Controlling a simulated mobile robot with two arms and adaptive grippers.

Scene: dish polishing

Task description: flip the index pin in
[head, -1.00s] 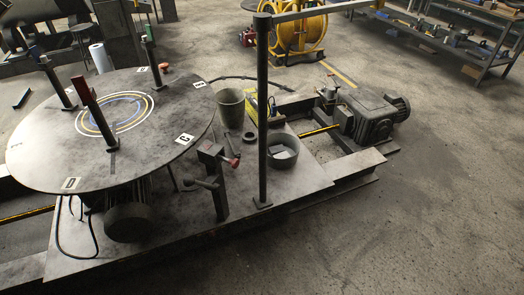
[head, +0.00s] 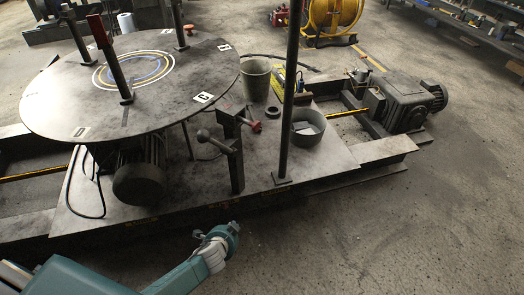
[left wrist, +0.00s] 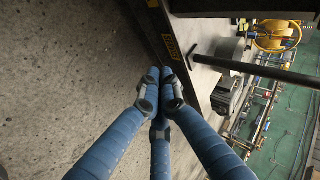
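The index pin is not clear to me; the likeliest part is the small red-handled piece (head: 256,127) at the top of the short dark post (head: 234,155), beside the round turntable (head: 60,110). A lever with a ball end (head: 203,135) sticks out left from the same post. My left arm (head: 185,278) reaches in at the bottom of the head view, in front of the base plate and apart from the post. Its fingers cannot be made out there. In the left wrist view my left gripper (left wrist: 158,78) has its blue fingertips together, with nothing seen between them. My right gripper is not in view.
Upright posts stand on the turntable, and a tall pole (head: 289,100) rises right of the short post. A bucket (head: 256,82) and a round pan (head: 300,128) stand on the plate (head: 330,158). A motor (head: 412,100) is at right. The floor in front is clear.

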